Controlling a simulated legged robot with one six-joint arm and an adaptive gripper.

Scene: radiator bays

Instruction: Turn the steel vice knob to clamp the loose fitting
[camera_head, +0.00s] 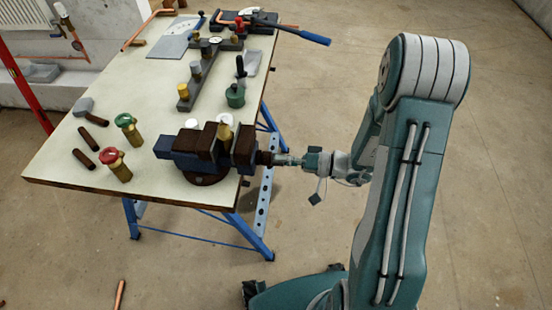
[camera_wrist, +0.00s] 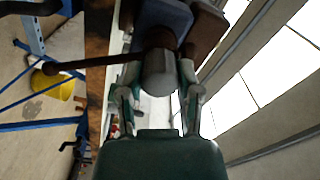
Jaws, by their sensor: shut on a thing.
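The dark blue and brown vice (camera_head: 185,158) is mounted at the right front edge of the workbench. A brass fitting (camera_head: 225,132) with a pale top stands upright between its brown jaws; its lower part is hidden. The steel vice knob (camera_wrist: 159,72) is a grey cylinder at the vice's outer end, with a dark bar (camera_wrist: 85,64) reaching left and ending in a ball. My gripper (camera_head: 286,160) reaches the knob from the right, beyond the bench edge. In the wrist view its fingers (camera_wrist: 158,86) lie on both sides of the knob and are shut on it.
A dark rail (camera_head: 200,82) with fittings lies behind the vice. Blue trestle legs (camera_head: 250,235) stand below.

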